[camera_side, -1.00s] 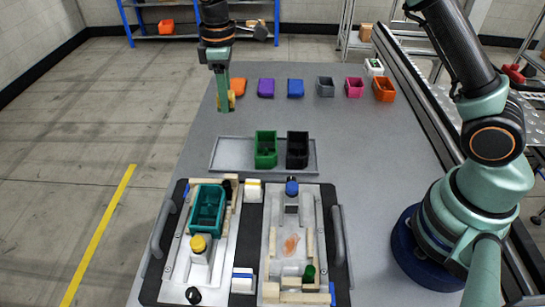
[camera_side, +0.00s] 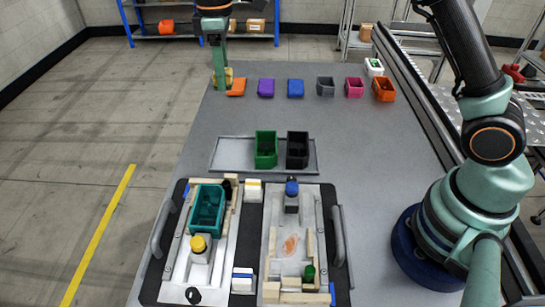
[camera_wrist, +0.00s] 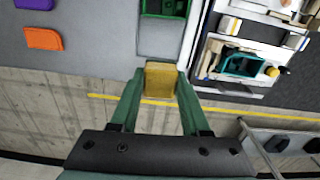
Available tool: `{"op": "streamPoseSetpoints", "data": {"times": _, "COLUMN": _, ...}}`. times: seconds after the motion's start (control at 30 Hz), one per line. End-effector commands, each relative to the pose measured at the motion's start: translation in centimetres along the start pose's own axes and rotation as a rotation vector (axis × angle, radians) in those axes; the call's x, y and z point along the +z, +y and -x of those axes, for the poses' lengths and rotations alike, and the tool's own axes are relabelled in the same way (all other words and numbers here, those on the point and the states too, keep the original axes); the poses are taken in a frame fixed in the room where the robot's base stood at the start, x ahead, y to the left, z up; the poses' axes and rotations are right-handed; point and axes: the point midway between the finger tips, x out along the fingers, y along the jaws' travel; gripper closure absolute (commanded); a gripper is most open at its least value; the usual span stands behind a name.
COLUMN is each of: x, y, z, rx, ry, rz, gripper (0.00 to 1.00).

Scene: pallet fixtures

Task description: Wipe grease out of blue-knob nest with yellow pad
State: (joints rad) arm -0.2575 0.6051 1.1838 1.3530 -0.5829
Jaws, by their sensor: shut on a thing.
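My gripper (camera_side: 219,82) is at the far left corner of the table in the side view, shut on the yellow pad (camera_side: 229,78). In the wrist view the pad (camera_wrist: 160,80) sits between the two green fingers. The blue-knob nest (camera_side: 272,215) is the right-hand nest of the fixture, with its blue knob (camera_side: 291,188) at the far end. An orange-brown grease smear (camera_side: 291,244) lies on its floor. The nest holds no bin. My gripper is well away from it.
The left nest holds a teal bin (camera_side: 207,210) beside a yellow knob (camera_side: 198,244). A tray (camera_side: 230,158) carries a green bin (camera_side: 265,148) and a black bin (camera_side: 297,150). An orange block (camera_side: 237,87) lies close to my gripper, with several coloured items along that row. The mid-table is clear.

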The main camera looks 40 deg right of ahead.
Motion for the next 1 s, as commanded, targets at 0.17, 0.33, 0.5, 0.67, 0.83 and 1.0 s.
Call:
{"op": "streamPoseSetpoints", "data": {"times": 0.17, "x": 0.1, "y": -2.9, "z": -0.5, "rx": 0.0, "ry": -0.001, "rz": -0.066, "gripper": 0.98}}
{"op": "streamPoseSetpoints", "data": {"times": 0.33, "x": 1.1, "y": -7.7, "z": -1.7, "rx": 0.0, "ry": 0.0, "rz": -0.199, "gripper": 0.98}}
{"op": "streamPoseSetpoints", "data": {"times": 0.5, "x": 3.0, "y": -12.5, "z": -3.1, "rx": 0.0, "ry": 0.001, "rz": -0.34, "gripper": 0.98}}
{"op": "streamPoseSetpoints", "data": {"times": 0.67, "x": 5.6, "y": -16.7, "z": -4.8, "rx": 0.0, "ry": 0.001, "rz": -0.474, "gripper": 0.98}}
{"op": "streamPoseSetpoints", "data": {"times": 0.83, "x": 8.9, "y": -20.5, "z": -6.5, "rx": 0.0, "ry": 0.002, "rz": -0.609, "gripper": 0.98}}
{"op": "streamPoseSetpoints", "data": {"times": 1.0, "x": 11.7, "y": -22.9, "z": -8.0, "rx": 0.0, "ry": 0.002, "rz": -0.713, "gripper": 0.98}}
